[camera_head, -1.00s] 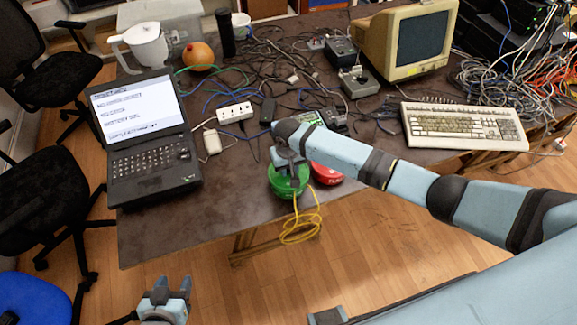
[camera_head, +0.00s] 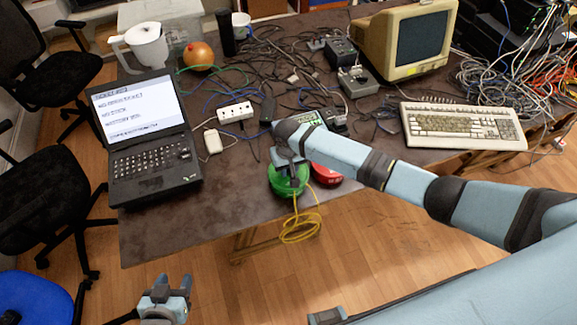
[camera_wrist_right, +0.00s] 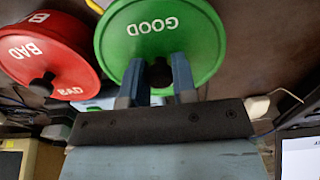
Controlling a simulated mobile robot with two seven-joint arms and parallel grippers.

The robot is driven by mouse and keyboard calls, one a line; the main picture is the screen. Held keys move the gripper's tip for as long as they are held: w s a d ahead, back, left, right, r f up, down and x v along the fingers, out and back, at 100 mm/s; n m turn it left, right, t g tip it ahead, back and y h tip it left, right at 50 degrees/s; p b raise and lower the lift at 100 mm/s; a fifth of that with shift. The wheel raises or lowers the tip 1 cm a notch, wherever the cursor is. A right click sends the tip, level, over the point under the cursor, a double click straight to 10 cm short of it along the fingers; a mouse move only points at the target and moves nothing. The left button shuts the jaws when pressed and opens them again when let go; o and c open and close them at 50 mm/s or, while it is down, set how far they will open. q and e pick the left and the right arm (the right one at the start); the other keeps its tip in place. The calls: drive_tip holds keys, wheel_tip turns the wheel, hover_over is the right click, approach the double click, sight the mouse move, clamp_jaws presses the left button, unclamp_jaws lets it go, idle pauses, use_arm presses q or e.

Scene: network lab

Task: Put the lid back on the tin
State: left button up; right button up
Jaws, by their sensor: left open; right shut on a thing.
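A green round lid marked GOOD (camera_wrist_right: 205,30) fills the upper middle of the right wrist view. The green tin and lid (camera_head: 288,184) show at the table's front edge in the head view. My right gripper (camera_wrist_right: 157,75) is shut on the lid's dark knob (camera_wrist_right: 158,73), and in the head view the gripper (camera_head: 289,167) hides part of the green top. I cannot tell whether the lid touches the tin's rim. A red lidded tin marked BAD (camera_wrist_right: 50,55) stands beside it, partly behind my arm in the head view (camera_head: 327,175). My left gripper (camera_head: 174,283) is open and empty, off the table's front.
A yellow cable (camera_head: 300,228) hangs over the front edge below the green tin. A laptop (camera_head: 150,160) stands left, a white power strip (camera_head: 235,112) and tangled cables behind. A keyboard (camera_head: 463,126) and monitor (camera_head: 405,40) are right. Table between laptop and green tin is mostly clear.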

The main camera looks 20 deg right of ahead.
drive_tip(key=o, duration=1.5)
drive_tip(key=shift+c, duration=0.2)
